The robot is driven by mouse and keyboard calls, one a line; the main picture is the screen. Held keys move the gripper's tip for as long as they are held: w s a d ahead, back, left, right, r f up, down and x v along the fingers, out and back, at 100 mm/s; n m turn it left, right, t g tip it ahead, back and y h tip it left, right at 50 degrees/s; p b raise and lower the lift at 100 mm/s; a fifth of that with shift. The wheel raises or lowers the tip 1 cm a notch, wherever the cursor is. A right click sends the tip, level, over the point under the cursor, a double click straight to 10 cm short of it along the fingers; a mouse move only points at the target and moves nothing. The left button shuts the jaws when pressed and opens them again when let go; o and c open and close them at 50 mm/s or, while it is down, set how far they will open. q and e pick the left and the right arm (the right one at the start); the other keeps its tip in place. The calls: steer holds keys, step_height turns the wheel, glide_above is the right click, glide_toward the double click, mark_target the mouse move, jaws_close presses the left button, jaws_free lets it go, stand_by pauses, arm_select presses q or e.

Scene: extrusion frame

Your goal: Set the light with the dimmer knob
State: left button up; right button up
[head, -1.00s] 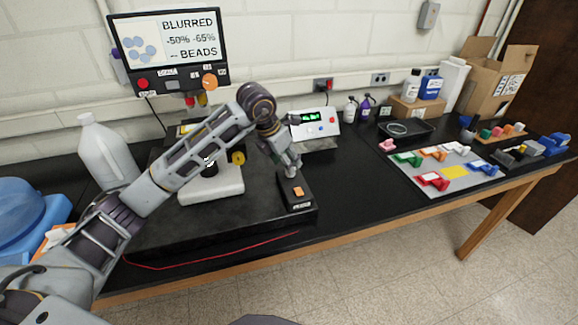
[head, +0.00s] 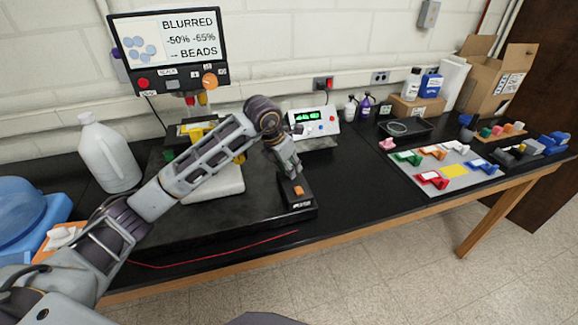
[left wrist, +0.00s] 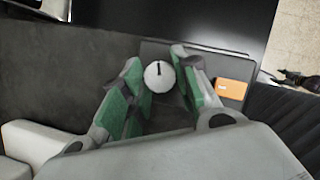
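The dimmer is a small black box (head: 297,203) with an orange switch (head: 298,190), at the front right of the dark raised slab. In the left wrist view its round white knob (left wrist: 159,76) has a black pointer mark, and the orange switch (left wrist: 232,89) lies right of it. My left gripper (head: 291,174) points down over the box's rear part and hides the knob in the head view. In the left wrist view its green-padded fingers (left wrist: 158,65) are spread, one on each side of the knob. I cannot tell whether they touch it. My right gripper is out of view.
A microscope-like device (head: 215,180) stands left of the dimmer, under a monitor (head: 168,50) reading "BLURRED". A white box with a green display (head: 313,122) stands behind. A white jug (head: 110,155) is at left. A red wire (head: 215,249) lies along the front edge.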

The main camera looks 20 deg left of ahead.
arm_select(q)
steer(key=shift+c, duration=1.2)
steer(key=shift+n+b, duration=0.4)
steer(key=o, duration=1)
steer(key=v, duration=1.2)
steer(key=shift+s, duration=0.15)
steer(key=shift+d, duration=0.1)
